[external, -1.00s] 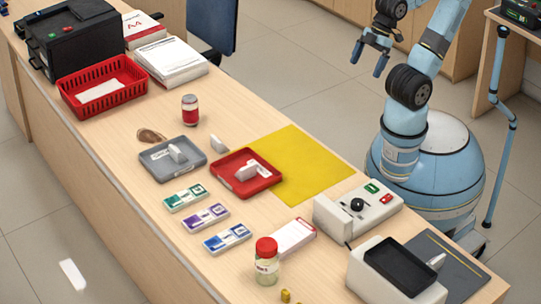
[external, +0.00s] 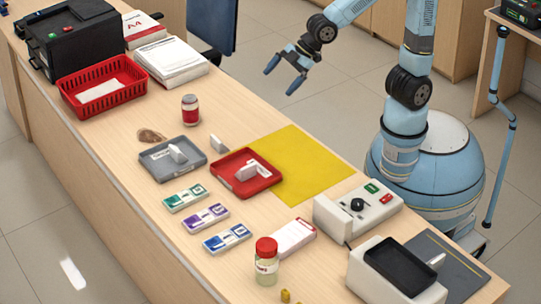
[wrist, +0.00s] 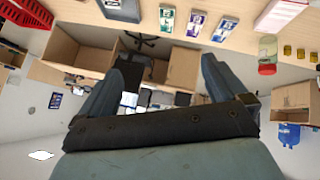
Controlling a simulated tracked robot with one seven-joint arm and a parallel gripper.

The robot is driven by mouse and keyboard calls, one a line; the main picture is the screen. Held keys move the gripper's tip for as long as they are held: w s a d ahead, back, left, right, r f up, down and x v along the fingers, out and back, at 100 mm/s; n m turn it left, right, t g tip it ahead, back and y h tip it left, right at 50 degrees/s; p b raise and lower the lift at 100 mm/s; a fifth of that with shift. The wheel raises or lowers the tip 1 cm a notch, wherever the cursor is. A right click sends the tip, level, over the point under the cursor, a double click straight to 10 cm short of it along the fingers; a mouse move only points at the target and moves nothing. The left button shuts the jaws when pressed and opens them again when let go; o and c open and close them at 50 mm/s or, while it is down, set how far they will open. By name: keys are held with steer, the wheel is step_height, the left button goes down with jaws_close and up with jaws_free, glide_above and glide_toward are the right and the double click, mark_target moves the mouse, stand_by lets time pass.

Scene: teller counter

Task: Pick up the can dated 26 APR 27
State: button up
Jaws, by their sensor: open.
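One can (external: 190,109) with a red label and a metallic top stands upright on the counter in the external view. It is left of the yellow mat and behind the grey tray; its date is too small to read. I cannot make it out in the wrist view. My gripper (external: 282,78) is open and empty, held in the air to the right of the can and clear of the counter. In the wrist view, my gripper (wrist: 167,62) shows two spread fingers with nothing between them.
A grey tray (external: 160,170) and a red tray (external: 262,187) hold small pale items. A yellow mat (external: 310,165) lies beside them. A red basket (external: 122,100), paper stack (external: 170,65) and black machine (external: 75,40) stand farther back. A red-lidded jar (external: 266,265) stands in front.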

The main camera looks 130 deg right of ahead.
steer(key=w+d+f+n+t+h, duration=0.15)
steer(key=d+f+n+h, duration=0.35)
steer(key=d, duration=0.6)
steer(key=w+d+f+n+h, duration=0.1)
steer(key=w+d+f+n, duration=0.2)
steer(key=d+f, duration=0.6)
steer(key=w+d+f+n+t+h, duration=0.1)
steer(key=w+d+f+n+h, duration=0.15)
steer(key=d, duration=1.15)
steer(key=s+d+f+n+t, duration=0.1)
steer(key=d+f+n+t, duration=0.3)
steer(key=n, duration=0.6)
steer(key=n+t+y, duration=0.1)
steer(key=n+y, duration=0.1)
steer(key=n, duration=0.5)
glide_toward(185, 113)
steer(key=d+f, duration=0.1)
steer(key=w+d+f, duration=0.1)
steer(key=d, duration=0.1)
steer(key=shift+d+f, duration=0.1)
steer(key=shift+f, duration=0.05)
steer(key=shift+w+d, duration=0.35)
steer(key=shift+w, duration=0.15)
steer(key=shift+x, duration=3.1)
steer(key=shift+r, duration=0.3)
